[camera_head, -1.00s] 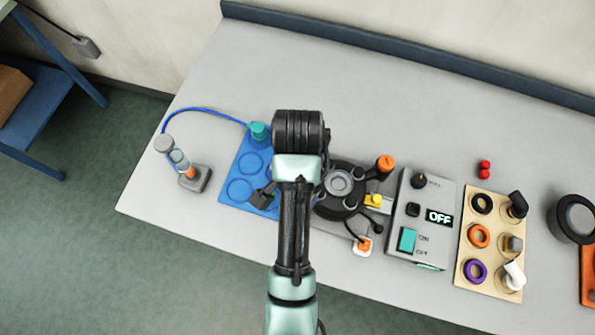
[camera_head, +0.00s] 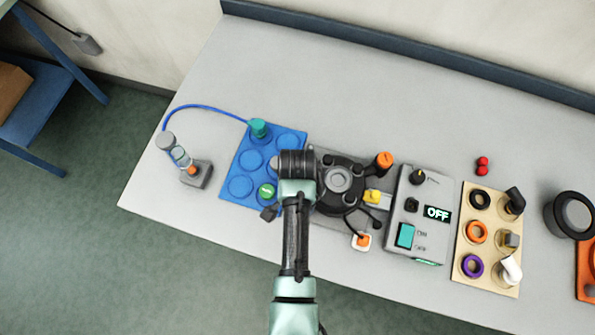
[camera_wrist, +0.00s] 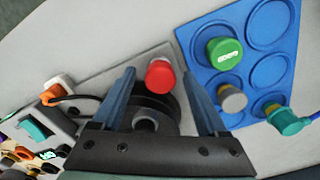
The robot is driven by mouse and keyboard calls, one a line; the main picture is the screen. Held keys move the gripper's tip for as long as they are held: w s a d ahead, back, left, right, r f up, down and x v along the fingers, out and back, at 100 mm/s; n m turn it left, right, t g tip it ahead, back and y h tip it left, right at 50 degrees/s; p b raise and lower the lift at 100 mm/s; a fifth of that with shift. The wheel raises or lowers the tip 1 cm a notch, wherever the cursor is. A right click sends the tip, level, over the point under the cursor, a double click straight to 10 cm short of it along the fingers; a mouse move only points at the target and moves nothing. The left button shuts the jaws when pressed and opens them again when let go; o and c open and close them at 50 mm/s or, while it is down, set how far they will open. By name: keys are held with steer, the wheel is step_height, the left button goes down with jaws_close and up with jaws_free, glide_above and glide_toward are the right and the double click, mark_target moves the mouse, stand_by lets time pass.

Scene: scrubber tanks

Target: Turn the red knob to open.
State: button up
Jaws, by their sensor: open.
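The red knob (camera_wrist: 159,76) shows in the wrist view as a round red cap in front of a black round part (camera_wrist: 150,112). My gripper (camera_wrist: 158,73) is open, with one dark finger on each side of the knob in that picture. I cannot tell whether the fingers are level with the knob or still short of it. No contact shows. In the head view my arm covers the knob, beside the black round unit (camera_head: 340,182).
A blue tray (camera_head: 243,165) holds a green cap (camera_head: 267,190) and a teal cap (camera_head: 258,128) with a blue hose. A grey switch box (camera_head: 432,190) reading OFF and a beige board (camera_head: 490,285) with rings stand right. The table's back is clear.

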steer(key=shift+c, duration=0.3)
jaws_close()
steer(key=shift+r+n, duration=0.1)
steer(key=shift+n, duration=0.3)
steer(key=shift+n+p, duration=0.65)
steer(key=shift+n, duration=0.35)
steer(key=n+p, duration=0.1)
steer(key=n, duration=0.3)
steer(key=shift+n, duration=0.3)
steer(key=n+p, duration=0.1)
steer(key=n, duration=0.5)
steer(key=shift+p, duration=0.35)
steer(key=shift+w+n, duration=0.1)
steer(key=shift+n, duration=0.3)
